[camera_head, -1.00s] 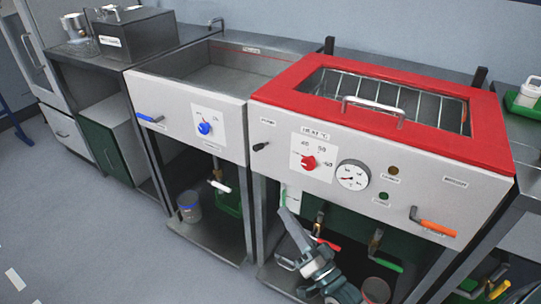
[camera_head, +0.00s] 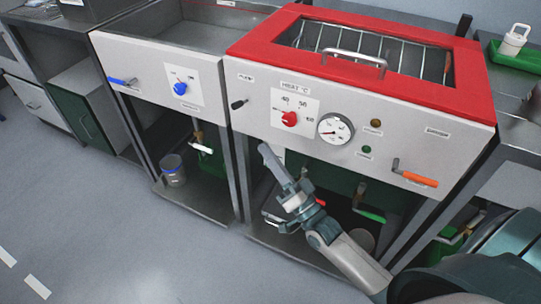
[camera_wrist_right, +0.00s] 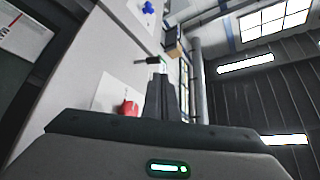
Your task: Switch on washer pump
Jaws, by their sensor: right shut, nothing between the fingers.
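The washer is the white-fronted unit with a red-framed lid (camera_head: 400,94). A small black lever switch (camera_head: 238,103) sticks out at the left of its front panel, below a small label that looks like "PUMP". My right gripper (camera_head: 265,150) is shut and empty, in front of the panel, below and slightly right of the switch, apart from it. In the right wrist view the shut fingers (camera_wrist_right: 164,75) point toward the black switch (camera_wrist_right: 153,61), which shows just beyond their tips. My left gripper is not in view.
A red heat knob (camera_head: 289,118), a gauge (camera_head: 335,128) and an orange-handled valve (camera_head: 415,178) sit right of the switch. The neighbouring sink unit (camera_head: 150,75) has a blue knob (camera_head: 180,88). Open floor lies in front.

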